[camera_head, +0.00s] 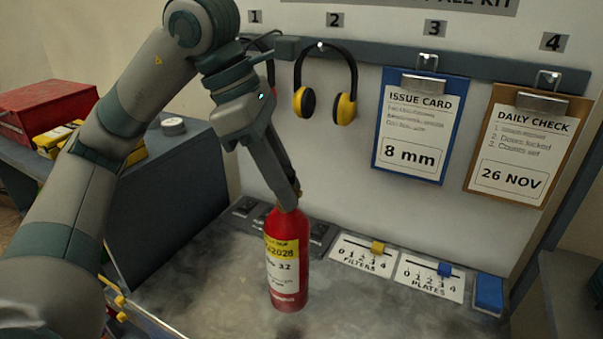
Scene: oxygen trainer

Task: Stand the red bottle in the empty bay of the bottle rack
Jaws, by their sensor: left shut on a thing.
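The red bottle (288,262) is upright, with a yellow band and a white label on its front. My left gripper (286,203) is shut on its top from above. A dark patch on the bench just below the bottle's base looks like its shadow, so it seems to hang slightly above the surface. A low dark piece with several marked sections (322,233) lies behind the bottle, partly hidden by it. I cannot tell whether this is the bottle rack, and no empty bay shows clearly. My right gripper is not in view.
The grey bench (200,285) is clear around the bottle. FILTERS (351,263) and PLATES (418,283) slider cards and a blue block (489,293) lie to the right. Yellow-black earmuffs (346,108) and two clipboards hang behind. A red toolbox (45,112) stands at left.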

